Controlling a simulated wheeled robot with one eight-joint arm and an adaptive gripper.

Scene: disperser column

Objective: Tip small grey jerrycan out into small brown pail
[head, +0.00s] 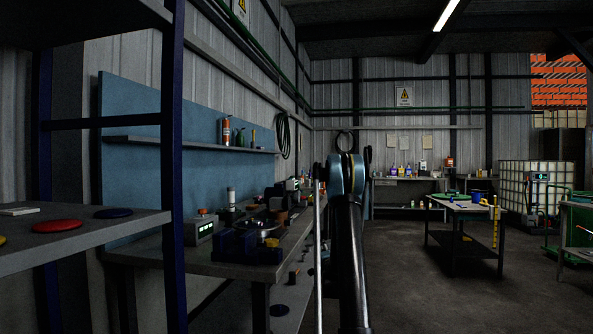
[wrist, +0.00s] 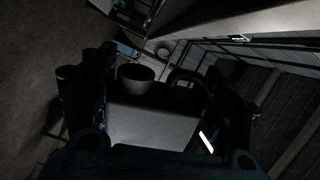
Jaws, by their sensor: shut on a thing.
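In the wrist view my gripper (wrist: 152,88) is shut on the small grey jerrycan (wrist: 150,128), with one dark finger on each side. The jerrycan's pale grey body faces the camera. A dark round cap or mouth (wrist: 135,76) and a dark handle loop (wrist: 186,80) show at its far end. The room behind appears strongly turned in this view. In the head view my raised arm hides part of the scene, and neither gripper nor jerrycan can be made out. I cannot identify the small brown pail for sure; a small brownish object (head: 281,217) stands on the left bench.
The left bench (head: 215,268) is crowded with instruments and a blue-based device with a metal bowl (head: 262,228). A nearer shelf (head: 75,240) holds coloured discs. A table (head: 465,205) stands at the right, before a white caged tank (head: 525,175). The floor between is open.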

